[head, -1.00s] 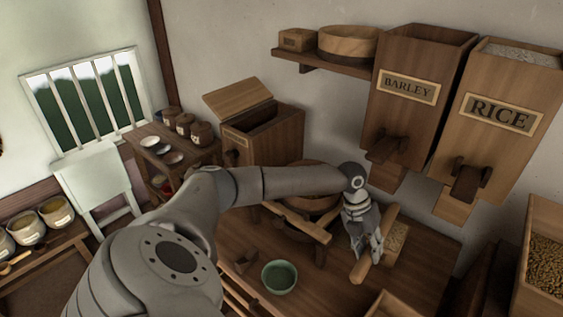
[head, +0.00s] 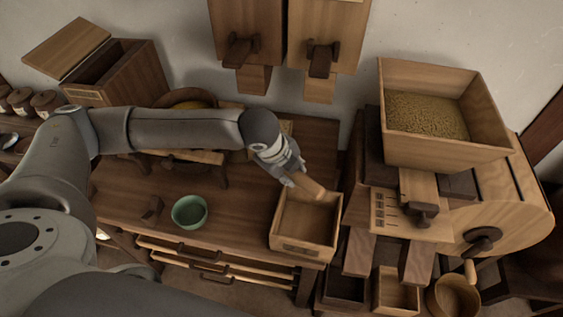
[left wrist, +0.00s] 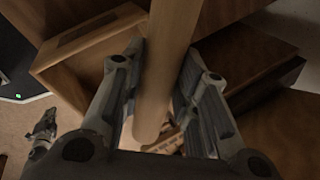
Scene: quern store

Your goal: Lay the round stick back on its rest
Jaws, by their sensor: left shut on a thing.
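My left gripper (head: 293,176) is shut on the round stick (head: 310,187), a pale wooden rod. It holds the stick tilted above the open, empty wooden box (head: 274,236) at the table's right front. In the left wrist view the stick (left wrist: 158,75) runs between both fingers (left wrist: 152,105). A small dark wooden block (head: 152,208) stands left of the green bowl; I cannot tell whether it is the stick's rest. What looks like my right gripper (left wrist: 42,125) shows small at the left of the left wrist view, its jaws too small to read.
A green bowl (head: 189,212) stands on the table (head: 235,200), left of the empty box. My left arm hides part of the table's back. A grain-filled hopper (head: 440,155) on a wooden machine rises close to the right. Two chutes (head: 253,80) hang from bins behind.

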